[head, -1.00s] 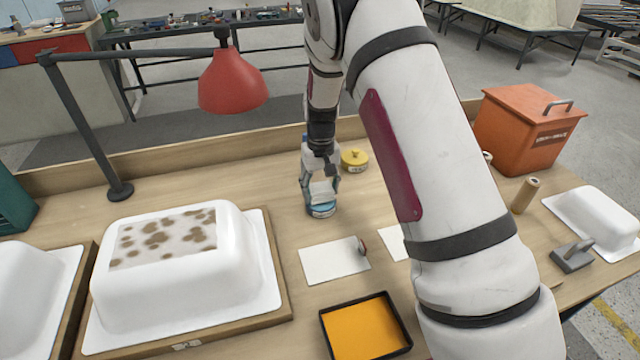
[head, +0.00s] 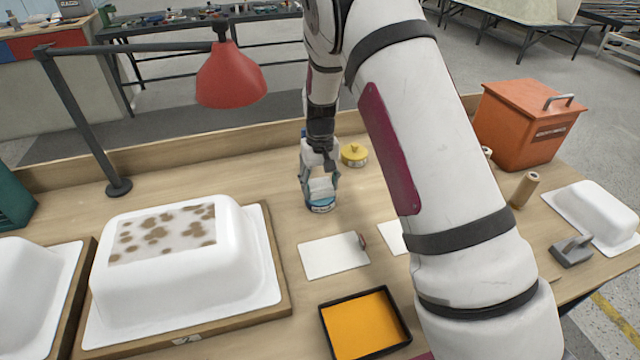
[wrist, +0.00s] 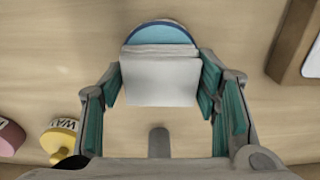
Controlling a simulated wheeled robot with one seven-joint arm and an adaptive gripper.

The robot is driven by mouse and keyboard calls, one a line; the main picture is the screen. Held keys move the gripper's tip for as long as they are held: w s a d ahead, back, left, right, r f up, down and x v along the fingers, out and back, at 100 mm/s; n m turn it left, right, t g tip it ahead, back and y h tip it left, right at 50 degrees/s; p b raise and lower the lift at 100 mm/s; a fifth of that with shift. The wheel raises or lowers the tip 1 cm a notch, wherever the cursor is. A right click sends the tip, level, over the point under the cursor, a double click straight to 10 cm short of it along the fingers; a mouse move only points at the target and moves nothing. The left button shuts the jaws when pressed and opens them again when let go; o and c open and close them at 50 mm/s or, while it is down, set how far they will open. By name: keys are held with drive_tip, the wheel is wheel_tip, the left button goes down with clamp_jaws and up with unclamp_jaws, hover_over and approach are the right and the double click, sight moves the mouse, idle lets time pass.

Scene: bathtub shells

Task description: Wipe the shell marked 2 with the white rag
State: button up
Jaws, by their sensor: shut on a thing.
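A large white shell (head: 165,283) with brown blotches on a pale patch on its top sits on a wooden board at the left. My gripper (wrist: 160,85) is shut on a folded white rag (wrist: 160,78), which also shows in the head view (head: 320,187). A round blue-topped tin (wrist: 160,35) is right beside or under the rag; I cannot tell whether they touch. In the head view the tin (head: 320,205) stands on the bench, right of the blotched shell and apart from it.
A red lamp (head: 230,78) overhangs the bench behind the shell. A yellow-lidded tin (head: 354,155) stands near my gripper. A white card (head: 333,257) and black-rimmed orange tray (head: 322,322) lie in front. Another shell (head: 30,290) is at far left, an orange bin (head: 525,125) right.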

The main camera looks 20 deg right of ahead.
sight(320, 183)
drive_tip(key=shift+f, duration=0.5)
idle(1.3)
drive_tip(key=shift+r, duration=0.1)
drive_tip(key=shift+r+p, duration=0.75)
drive_tip(key=shift+r, duration=2.75)
